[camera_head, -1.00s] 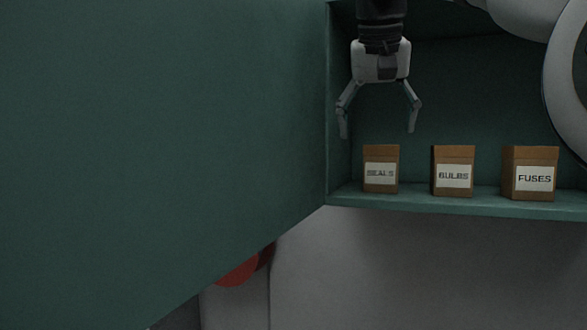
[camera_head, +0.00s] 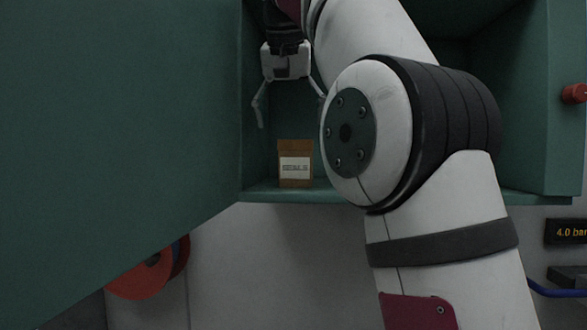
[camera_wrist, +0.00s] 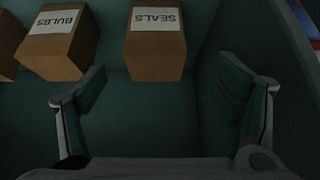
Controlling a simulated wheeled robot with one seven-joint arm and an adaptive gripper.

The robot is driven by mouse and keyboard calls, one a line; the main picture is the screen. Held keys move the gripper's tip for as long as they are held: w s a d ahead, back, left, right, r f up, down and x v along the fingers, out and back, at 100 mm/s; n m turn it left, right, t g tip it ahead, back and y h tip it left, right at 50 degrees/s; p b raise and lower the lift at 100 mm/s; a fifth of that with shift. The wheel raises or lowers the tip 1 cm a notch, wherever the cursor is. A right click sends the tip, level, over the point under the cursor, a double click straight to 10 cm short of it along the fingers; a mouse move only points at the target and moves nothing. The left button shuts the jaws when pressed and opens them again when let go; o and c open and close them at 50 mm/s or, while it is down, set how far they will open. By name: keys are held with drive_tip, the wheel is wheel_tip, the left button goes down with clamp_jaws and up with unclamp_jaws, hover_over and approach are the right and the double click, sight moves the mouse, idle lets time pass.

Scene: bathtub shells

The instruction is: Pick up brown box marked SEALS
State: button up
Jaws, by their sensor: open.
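The brown box marked SEALS (camera_head: 295,149) stands upright on the cabinet shelf near its left end; its white label is too blurred to read in the head view. In the wrist view the SEALS box (camera_wrist: 157,56) is at the top middle, its label clear. My gripper (camera_head: 290,118) is open and empty, pointing down above the box and apart from it. In the wrist view my gripper's spread fingers (camera_wrist: 165,100) are below the SEALS box in the picture, with bare shelf between them.
A brown box marked BULBS (camera_wrist: 62,40) stands left of SEALS in the wrist view, with part of another box beyond it. My arm hides them in the head view. The cabinet's side wall (camera_head: 256,120) is close to the left of my gripper. A large green panel (camera_head: 110,110) fills the left.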

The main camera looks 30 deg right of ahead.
sight(297, 157)
drive_tip(key=x, duration=0.5)
drive_tip(key=shift+d+f, duration=0.15)
drive_tip(key=shift+f, duration=0.05)
drive_tip(key=x, duration=0.1)
drive_tip(key=p+x, duration=0.1)
drive_tip(key=x, duration=0.1)
drive_tip(key=p+x, duration=0.1)
drive_tip(key=shift+d+f, duration=0.25)
drive_tip(key=shift+d, duration=0.1)
drive_tip(key=shift+w+f, duration=0.2)
drive_tip(key=shift+f, duration=0.05)
drive_tip(key=c, duration=1.4)
